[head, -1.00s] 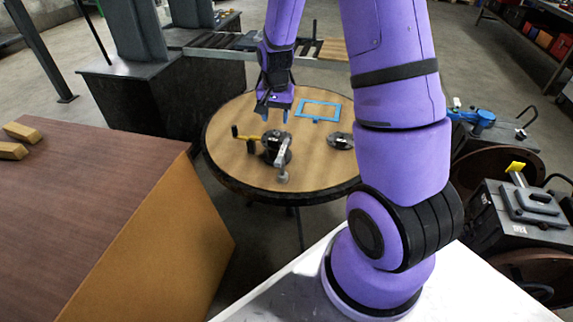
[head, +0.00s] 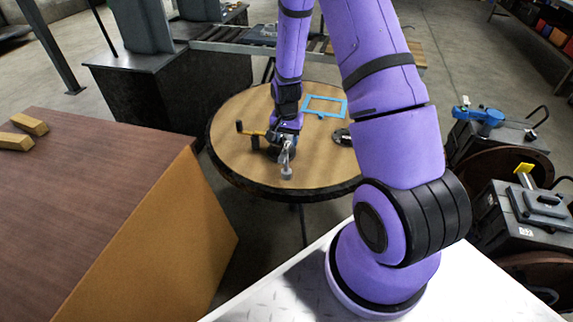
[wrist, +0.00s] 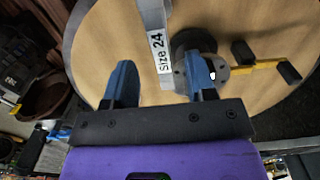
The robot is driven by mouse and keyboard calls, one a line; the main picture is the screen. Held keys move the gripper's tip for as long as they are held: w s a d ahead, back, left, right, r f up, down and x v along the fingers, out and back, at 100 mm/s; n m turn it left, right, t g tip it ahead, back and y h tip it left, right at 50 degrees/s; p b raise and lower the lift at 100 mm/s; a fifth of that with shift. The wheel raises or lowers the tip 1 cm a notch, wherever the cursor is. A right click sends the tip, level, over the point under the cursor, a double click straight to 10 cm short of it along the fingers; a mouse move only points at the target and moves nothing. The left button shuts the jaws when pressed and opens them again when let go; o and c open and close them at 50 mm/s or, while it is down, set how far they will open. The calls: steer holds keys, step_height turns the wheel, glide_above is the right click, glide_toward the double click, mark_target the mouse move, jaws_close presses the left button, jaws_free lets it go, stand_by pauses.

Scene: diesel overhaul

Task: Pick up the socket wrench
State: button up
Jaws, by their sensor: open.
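The silver socket wrench (wrist: 152,22), with a white "size 24" label, shows in the wrist view. In the head view its end (head: 287,168) projects toward the near edge of the round wooden table (head: 229,150). My gripper (wrist: 163,80) is open, its two blue fingers on either side of the labelled part of the wrench, the right finger closer to it. I cannot tell whether either finger touches it. In the head view my gripper (head: 286,138) is low over the table and partly hides the wrench. A dark round piece (wrist: 193,42) lies beside the wrench, partly behind the right finger.
A yellow-handled tool with black ends (wrist: 262,67) lies just right of the wrench in the wrist view. A blue rectangular frame (head: 325,114) and a dark round part (head: 342,137) lie farther right on the table. A brown bench (head: 95,190) stands at left.

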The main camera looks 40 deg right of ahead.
mark_target(286, 146)
steer(key=shift+w+f, duration=0.1)
steer(key=shift+f, duration=2)
jaws_close()
